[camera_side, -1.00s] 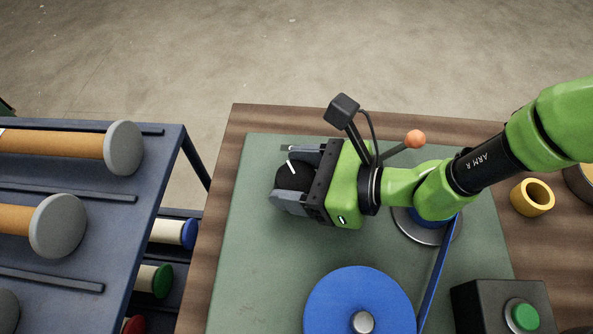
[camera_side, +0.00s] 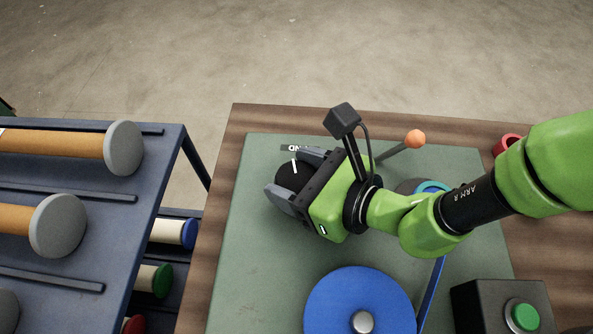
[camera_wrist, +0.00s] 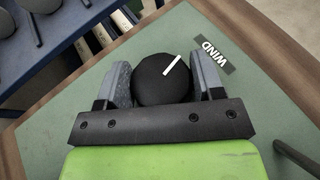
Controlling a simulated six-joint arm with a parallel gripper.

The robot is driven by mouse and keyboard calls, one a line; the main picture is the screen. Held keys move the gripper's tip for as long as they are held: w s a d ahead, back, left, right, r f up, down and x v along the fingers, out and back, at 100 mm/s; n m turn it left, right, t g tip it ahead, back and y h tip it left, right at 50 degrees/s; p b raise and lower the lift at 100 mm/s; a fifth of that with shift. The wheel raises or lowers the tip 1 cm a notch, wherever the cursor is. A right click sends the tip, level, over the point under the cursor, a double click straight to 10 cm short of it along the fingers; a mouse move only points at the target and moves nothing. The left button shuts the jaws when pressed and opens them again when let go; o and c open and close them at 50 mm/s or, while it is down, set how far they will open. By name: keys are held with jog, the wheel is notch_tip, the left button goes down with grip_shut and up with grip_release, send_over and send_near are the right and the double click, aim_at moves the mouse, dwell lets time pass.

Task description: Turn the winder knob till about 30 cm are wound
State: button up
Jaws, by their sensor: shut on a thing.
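The winder knob is a round black knob with a white pointer line, and it shows in the wrist view (camera_wrist: 160,82) between my two fingers. My gripper (camera_side: 291,181) is shut on the knob, one finger on each side. In the side view the knob (camera_side: 289,176) is partly hidden by the fingers. A "WIND" label (camera_wrist: 215,55) lies beside it on the green plate. A blue ribbon (camera_side: 432,295) runs from the large blue spool (camera_side: 340,302) up to a take-up reel (camera_side: 432,186), mostly hidden behind my arm.
A lever with an orange ball (camera_side: 415,139) rises behind my wrist. A black box with a green button (camera_side: 525,316) stands front right. A red ring (camera_side: 507,144) lies at the back right. A dark rack (camera_side: 110,225) with several rolls stands at the left.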

jog(key=o, duration=0.9)
jog(key=v, duration=1)
